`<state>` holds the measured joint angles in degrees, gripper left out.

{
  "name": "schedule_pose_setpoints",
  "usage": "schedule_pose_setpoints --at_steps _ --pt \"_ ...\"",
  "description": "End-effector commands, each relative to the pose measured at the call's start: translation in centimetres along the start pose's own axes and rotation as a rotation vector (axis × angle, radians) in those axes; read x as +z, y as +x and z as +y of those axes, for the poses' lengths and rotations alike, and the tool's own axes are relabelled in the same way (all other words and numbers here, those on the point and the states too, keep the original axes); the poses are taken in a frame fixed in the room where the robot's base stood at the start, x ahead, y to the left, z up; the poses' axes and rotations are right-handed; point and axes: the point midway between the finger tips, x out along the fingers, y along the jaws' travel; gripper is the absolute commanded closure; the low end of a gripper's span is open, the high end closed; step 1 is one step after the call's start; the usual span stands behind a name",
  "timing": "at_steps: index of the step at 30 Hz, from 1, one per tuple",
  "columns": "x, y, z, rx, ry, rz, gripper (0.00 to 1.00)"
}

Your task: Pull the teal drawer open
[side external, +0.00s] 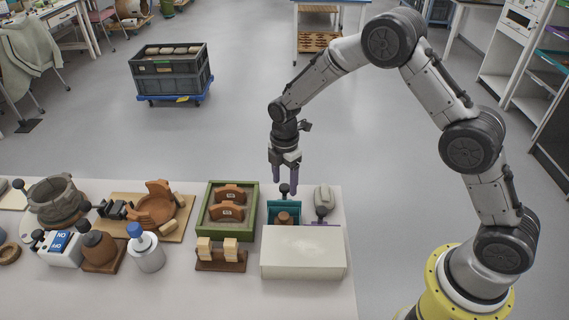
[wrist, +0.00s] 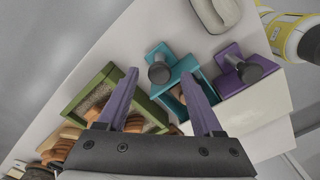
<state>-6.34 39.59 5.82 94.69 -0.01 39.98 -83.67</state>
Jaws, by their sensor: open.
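The teal drawer (side external: 271,212) sticks out from the far side of the white cabinet (side external: 303,255). Its interior shows, with a brown piece (side external: 285,218) inside. The drawer's dark knob (side external: 284,189) points away from the cabinet; it also shows in the wrist view (wrist: 158,72). My gripper (side external: 285,188) is open and points down at the knob. In the wrist view, the knob lies between the two purple fingertips of my gripper (wrist: 160,75), with gaps on both sides. I cannot tell whether the fingertips are level with it.
A purple drawer front (wrist: 228,82) with its own dark knob (wrist: 243,70) is beside the teal one. A grey rounded object (side external: 323,198) stands close by. A green tray (side external: 202,225) with brown sherds lies left of the cabinet.

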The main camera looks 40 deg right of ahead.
Motion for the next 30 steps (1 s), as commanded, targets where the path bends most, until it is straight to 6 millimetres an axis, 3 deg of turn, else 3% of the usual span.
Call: schedule_pose_setpoints --at_steps 16,22,30 --pt "0.0 -10.8 0.1 0.006 0.000 0.001 0.33" --pt "0.0 -12.8 0.1 0.004 0.000 0.000 0.33" --pt "0.0 -13.2 0.0 0.003 0.000 0.000 0.33"
